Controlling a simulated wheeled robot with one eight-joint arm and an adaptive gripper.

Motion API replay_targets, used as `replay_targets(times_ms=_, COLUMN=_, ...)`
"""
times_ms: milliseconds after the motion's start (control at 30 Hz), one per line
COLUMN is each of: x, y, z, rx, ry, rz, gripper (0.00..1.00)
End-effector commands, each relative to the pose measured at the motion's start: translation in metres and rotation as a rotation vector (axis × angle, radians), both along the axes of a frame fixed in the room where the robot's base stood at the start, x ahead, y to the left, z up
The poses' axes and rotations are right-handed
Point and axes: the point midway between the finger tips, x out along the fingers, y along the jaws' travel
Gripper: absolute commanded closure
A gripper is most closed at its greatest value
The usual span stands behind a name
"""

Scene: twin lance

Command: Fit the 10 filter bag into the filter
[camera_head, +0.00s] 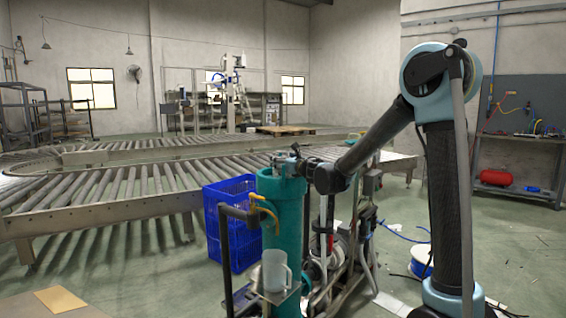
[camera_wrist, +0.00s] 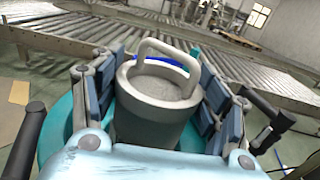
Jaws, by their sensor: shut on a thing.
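The filter is a tall teal cylinder (camera_head: 290,220) standing upright near the middle of the head view. Its teal rim (camera_wrist: 58,125) shows below my gripper in the wrist view. The filter bag (camera_wrist: 155,118) is a grey, cup-shaped piece with a raised loop handle. My gripper (camera_wrist: 158,85) is shut on the bag, with one jointed finger on each side of it. In the head view my gripper (camera_head: 287,165) is at the top of the filter. The bag's lower part is hidden, so I cannot tell how deep it sits in the filter.
A blue crate (camera_head: 231,223) stands left of the filter. A clear jug (camera_head: 275,271) rests on a small shelf in front, below a yellow tap (camera_head: 263,211). Pipes and a pump frame (camera_head: 345,250) stand right. A roller conveyor (camera_head: 110,190) runs behind.

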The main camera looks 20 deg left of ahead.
Motion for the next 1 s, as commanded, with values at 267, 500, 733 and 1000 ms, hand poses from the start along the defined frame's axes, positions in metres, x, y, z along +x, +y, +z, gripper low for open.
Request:
replay_targets(times_ms=267, x=0.000, y=0.000, z=-0.006, rx=0.000, ry=0.000, rz=0.000, gripper=0.72)
replay_targets(times_ms=500, x=0.000, y=0.000, z=-0.007, rx=0.000, ry=0.000, rz=0.000, gripper=0.72)
replay_targets(times_ms=733, x=0.000, y=0.000, z=0.000, rx=0.000, ry=0.000, rz=0.000, gripper=0.72)
replay_targets(times_ms=1000, x=0.000, y=0.000, z=0.008, rx=0.000, ry=0.000, rz=0.000, gripper=0.72)
